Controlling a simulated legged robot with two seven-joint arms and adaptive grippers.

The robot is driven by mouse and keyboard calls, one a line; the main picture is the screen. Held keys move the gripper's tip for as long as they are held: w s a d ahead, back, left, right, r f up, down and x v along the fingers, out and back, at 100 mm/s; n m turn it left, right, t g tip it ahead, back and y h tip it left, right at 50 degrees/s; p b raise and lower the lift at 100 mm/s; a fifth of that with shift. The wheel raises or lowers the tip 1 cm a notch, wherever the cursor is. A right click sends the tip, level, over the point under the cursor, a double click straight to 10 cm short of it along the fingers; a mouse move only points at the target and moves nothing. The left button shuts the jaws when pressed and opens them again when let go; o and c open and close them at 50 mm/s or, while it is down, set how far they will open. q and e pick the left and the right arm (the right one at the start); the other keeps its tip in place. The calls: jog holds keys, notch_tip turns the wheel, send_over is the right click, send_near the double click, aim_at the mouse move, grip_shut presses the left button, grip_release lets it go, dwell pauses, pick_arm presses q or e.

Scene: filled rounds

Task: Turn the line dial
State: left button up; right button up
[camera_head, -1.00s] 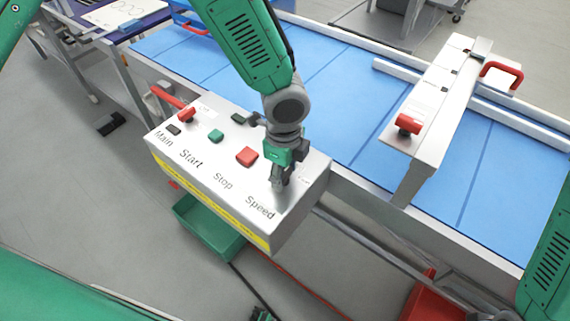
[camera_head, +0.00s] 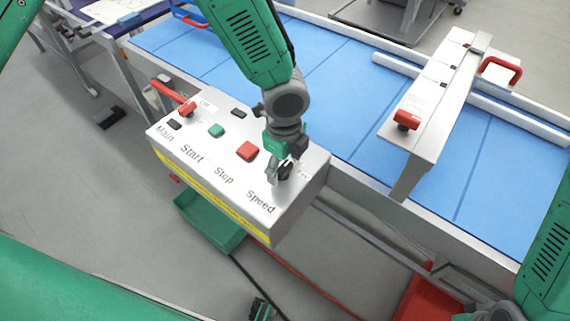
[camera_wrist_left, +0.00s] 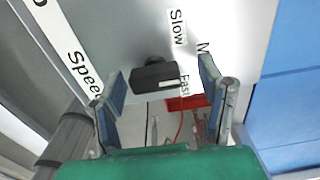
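The line dial (camera_wrist_left: 158,77) is a black knob with a white mark, on the grey control box by the word Speed. In the left wrist view it lies between the two fingers of my left gripper (camera_wrist_left: 163,84), with gaps on both sides. The fingers are apart and do not visibly touch it. Labels Slow and Fast show beside the dial. In the head view my left gripper (camera_head: 280,172) points down over the Speed end of the control box (camera_head: 225,189) and covers much of the dial.
The box also carries a green Start button (camera_head: 216,130), a red Stop button (camera_head: 247,150) and a red-handled Main lever (camera_head: 187,108). A blue conveyor (camera_head: 347,137) runs behind it, with a grey bridge (camera_head: 436,100) across. A green bin (camera_head: 212,225) sits below.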

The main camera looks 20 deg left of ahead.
aim_at(284, 165)
pick_arm(q)
jog(key=shift+s, duration=0.1)
jog(key=shift+r, duration=0.35)
notch_tip(284, 165, up, 11)
dwell(0.5)
